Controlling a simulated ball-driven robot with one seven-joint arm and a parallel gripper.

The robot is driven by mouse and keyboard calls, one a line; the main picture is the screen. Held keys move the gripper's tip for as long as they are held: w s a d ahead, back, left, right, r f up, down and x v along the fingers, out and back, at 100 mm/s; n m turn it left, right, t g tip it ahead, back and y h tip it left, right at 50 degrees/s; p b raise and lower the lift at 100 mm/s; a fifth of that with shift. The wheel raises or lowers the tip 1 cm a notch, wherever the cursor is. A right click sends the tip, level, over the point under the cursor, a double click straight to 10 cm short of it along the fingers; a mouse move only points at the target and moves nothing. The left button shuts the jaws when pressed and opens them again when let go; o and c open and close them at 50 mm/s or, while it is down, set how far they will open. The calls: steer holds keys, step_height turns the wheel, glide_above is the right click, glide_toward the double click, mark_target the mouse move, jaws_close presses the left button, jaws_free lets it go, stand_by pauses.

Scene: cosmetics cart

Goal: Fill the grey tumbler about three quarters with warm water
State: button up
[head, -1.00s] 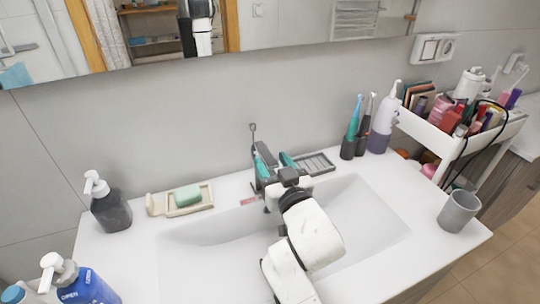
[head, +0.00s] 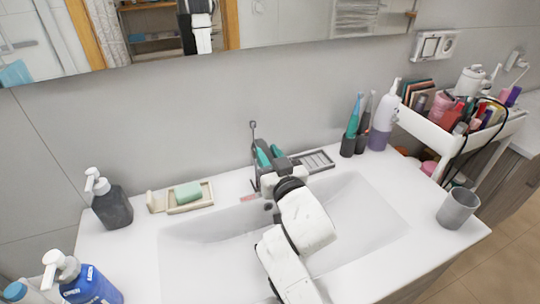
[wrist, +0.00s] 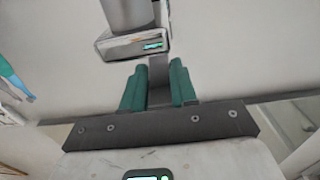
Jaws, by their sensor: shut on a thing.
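The grey tumbler (head: 457,209) stands upright on the right end of the washbasin top, well away from my gripper. Its inside is too small to judge. My gripper (head: 268,156) is at the tap behind the basin, its teal fingers close together. In the wrist view my gripper (wrist: 157,82) is shut on the tap lever (wrist: 158,72), a grey upright bar between the fingers. The chrome tap body (wrist: 136,46) shows just beyond. In the head view my arm and gripper hide most of the tap, and I cannot make out any running water.
A soap dish (head: 190,200) with green soap and a dark dispenser (head: 111,206) stand left of the basin (head: 375,215). A blue bottle (head: 90,284) is front left. A grey rack (head: 316,162), toothbrush holders and a lotion bottle (head: 381,125) line the back right. A filled cart (head: 430,133) stands beyond.

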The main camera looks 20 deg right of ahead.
steer(key=shift+d, duration=0.1)
jaws_close()
steer(key=shift+r, duration=0.1)
steer(key=shift+r+p, duration=0.4)
steer(key=shift+p, duration=0.65)
steer(key=shift+r+g+p, duration=0.25)
steer(key=shift+g+p, duration=0.35)
steer(key=shift+p, duration=0.6)
steer(key=shift+w+g+p, duration=0.15)
steer(key=shift+g+p, duration=0.15)
steer(key=shift+p, duration=0.5)
steer(key=shift+d+f, duration=0.1)
